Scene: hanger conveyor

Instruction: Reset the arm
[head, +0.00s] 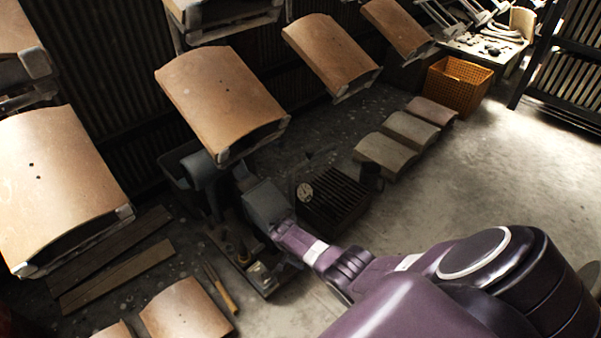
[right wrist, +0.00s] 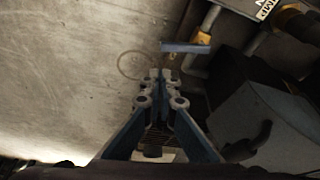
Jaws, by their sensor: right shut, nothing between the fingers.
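My right arm (head: 420,275) is purple and reaches in the head view from the lower right toward the grey machinery at the centre. Its far end is low, below the hanging tan panels, and the fingers are hard to make out there. In the right wrist view my right gripper (right wrist: 160,76) shows with its two blue-grey fingers together at the tips and nothing between them. A bare concrete floor (right wrist: 70,75) lies beyond them on the left. My left arm and left gripper do not show.
Curved tan panels hang on carriers, one above the arm's end (head: 222,98), one at left (head: 60,180) and one right of centre (head: 325,52). A dark slatted crate (head: 335,205) stands close to the arm. An orange basket (head: 460,85) stands farther back. Floor at right is clear.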

